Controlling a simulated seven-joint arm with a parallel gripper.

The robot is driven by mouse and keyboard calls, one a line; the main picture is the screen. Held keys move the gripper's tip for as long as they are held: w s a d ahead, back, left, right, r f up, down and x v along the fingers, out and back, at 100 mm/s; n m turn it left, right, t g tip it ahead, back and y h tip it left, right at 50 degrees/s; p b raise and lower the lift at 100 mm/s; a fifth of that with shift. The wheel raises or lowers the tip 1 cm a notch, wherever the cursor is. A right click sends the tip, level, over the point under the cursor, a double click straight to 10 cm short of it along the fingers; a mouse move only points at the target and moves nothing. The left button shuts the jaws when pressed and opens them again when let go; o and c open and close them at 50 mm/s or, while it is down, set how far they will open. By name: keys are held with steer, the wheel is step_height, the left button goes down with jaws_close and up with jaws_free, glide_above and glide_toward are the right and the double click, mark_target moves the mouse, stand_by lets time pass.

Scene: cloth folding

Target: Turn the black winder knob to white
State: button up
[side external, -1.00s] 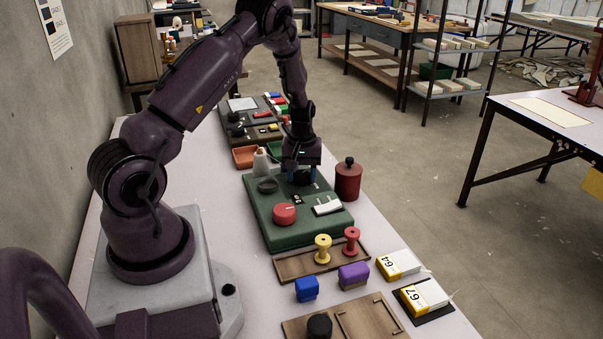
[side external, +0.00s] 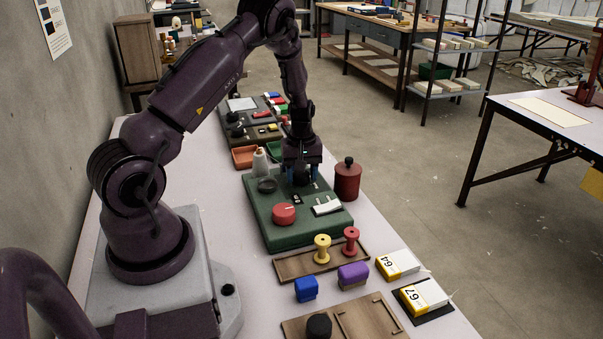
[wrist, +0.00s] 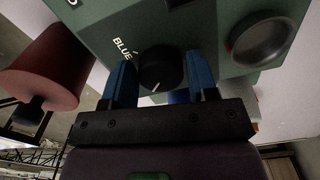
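The black winder knob (wrist: 158,70) is on the green panel (wrist: 90,15). It is round, with a short white pointer line on its face angled toward the lower part of the wrist view. The label "BLUE" and a small tick are printed beside it; no "white" label is readable. My gripper (wrist: 160,78) points down at the panel, its blue fingers on both sides of the knob. They look very close to it, but contact is unclear. In the side view my gripper (side external: 303,180) covers most of the knob.
On the panel sit a red knob (side external: 283,214), a white switch (side external: 327,205) and a dark round dial (side external: 267,184). A dark red canister (side external: 347,179) stands just right of the panel. A tray with yellow and red spools (side external: 322,254) lies in front.

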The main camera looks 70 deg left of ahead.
mark_target(301, 174)
steer(key=shift+o, duration=1.4)
step_height(301, 174, up, 13)
